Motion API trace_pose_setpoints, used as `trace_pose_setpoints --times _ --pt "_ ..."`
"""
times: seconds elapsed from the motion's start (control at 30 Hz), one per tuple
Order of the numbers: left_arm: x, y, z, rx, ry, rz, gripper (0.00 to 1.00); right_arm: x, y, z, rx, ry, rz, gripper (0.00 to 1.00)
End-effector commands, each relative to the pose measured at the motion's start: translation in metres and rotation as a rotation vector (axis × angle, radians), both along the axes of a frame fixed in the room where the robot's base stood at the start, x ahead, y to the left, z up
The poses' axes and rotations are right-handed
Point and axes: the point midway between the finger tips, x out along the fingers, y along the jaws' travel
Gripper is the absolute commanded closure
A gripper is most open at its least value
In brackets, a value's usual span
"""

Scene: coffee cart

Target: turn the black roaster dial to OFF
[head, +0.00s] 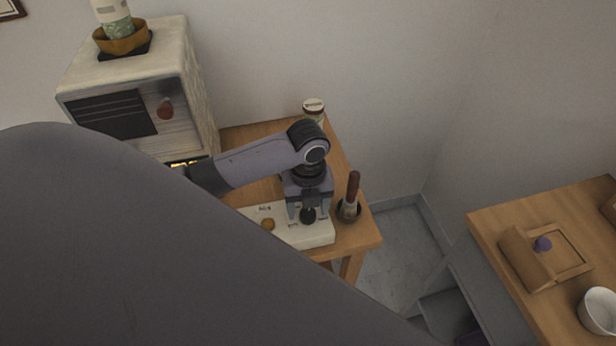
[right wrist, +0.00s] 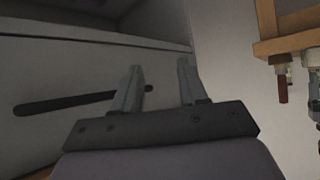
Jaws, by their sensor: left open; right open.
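A white roaster panel (head: 318,236) lies on the wooden table. The black dial (head: 308,217) stands near its right end. My left gripper (head: 308,208) is over the dial, open, with one finger at each side of it. I cannot tell whether the fingers touch the dial. Part of the dial and any label behind it are hidden by the gripper, so its setting cannot be read. My right gripper (right wrist: 160,88) is open and empty in the right wrist view, in front of a pale cabinet front with a dark bar handle (right wrist: 65,103).
A brass-coloured dial (head: 268,224) sits left of the black one. A holder with a brown-handled tool (head: 352,188) stands close on the right. A lidded jar (head: 314,110) is behind. A boxy oven (head: 190,80) stands left. My arm hides the lower left.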

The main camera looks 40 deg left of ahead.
Motion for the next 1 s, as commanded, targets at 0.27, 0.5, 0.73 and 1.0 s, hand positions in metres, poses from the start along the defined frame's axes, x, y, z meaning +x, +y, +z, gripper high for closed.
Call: trace_pose_setpoints --times 0.27,0.5,0.73,1.0 --pt "-0.0003 0.0000 -0.0079 0.001 -0.001 0.000 0.35 0.0000 0.0000 0.0006 0.000 0.000 0.000 0.57" --pt "-0.0002 -0.0001 -0.0076 0.001 -0.001 0.000 0.84 0.0001 -0.0001 0.0006 0.000 0.000 0.000 0.57" --pt "-0.0003 0.0000 -0.0073 0.001 -0.001 0.006 0.91 0.0002 -0.0002 0.0007 0.000 0.000 0.000 0.57" --pt "-0.0002 0.0001 -0.0071 0.001 -0.001 0.095 0.91 0.0004 -0.0002 0.0008 0.000 -0.001 -0.001 0.57"
